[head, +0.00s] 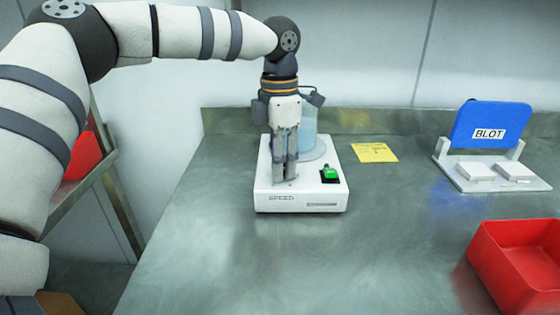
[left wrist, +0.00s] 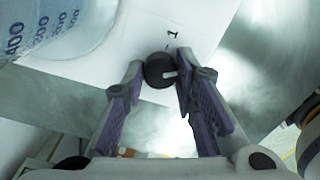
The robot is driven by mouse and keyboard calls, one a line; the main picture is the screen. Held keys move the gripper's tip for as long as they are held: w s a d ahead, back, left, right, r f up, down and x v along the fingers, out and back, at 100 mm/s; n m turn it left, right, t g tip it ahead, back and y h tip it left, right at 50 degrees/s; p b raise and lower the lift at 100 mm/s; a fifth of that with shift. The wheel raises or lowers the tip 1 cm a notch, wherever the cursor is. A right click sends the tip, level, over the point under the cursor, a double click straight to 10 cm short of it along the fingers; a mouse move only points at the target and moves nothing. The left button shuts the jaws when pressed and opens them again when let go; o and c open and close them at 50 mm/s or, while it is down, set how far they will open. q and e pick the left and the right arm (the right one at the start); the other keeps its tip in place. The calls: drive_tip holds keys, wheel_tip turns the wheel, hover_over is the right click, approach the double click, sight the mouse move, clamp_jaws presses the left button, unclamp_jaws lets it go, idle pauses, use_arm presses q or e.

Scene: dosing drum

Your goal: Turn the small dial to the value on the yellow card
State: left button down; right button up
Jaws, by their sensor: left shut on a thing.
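The small dial (left wrist: 160,70) is a dark round knob with a light pointer mark, seen in the left wrist view. A printed "1" shows on the white panel beside it. My left gripper (head: 285,178) is shut on the dial, with a fingertip on each side of it (left wrist: 157,66). In the head view the fingers hide the dial. The white device (head: 302,199) is labelled SPEED at its front. The yellow card (head: 374,153) lies flat on the bench to the right of the device; its value is too small to read. My right gripper is not in view.
A green switch (head: 330,174) sits on the device, right of my fingers. A clear container with bluish content (head: 309,128) stands on the device behind my gripper; its scale shows in the wrist view (left wrist: 60,22). A blue BLOT stand (head: 490,125) and red bin (head: 520,262) are right.

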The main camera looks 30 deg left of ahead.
use_arm(q)
drive_tip(key=shift+r, duration=0.1)
drive_tip(key=c, duration=1.3)
unclamp_jaws()
wheel_tip(320, 180, up, 12)
drive_tip(key=shift+a, duration=0.15)
drive_tip(key=shift+w, duration=0.15)
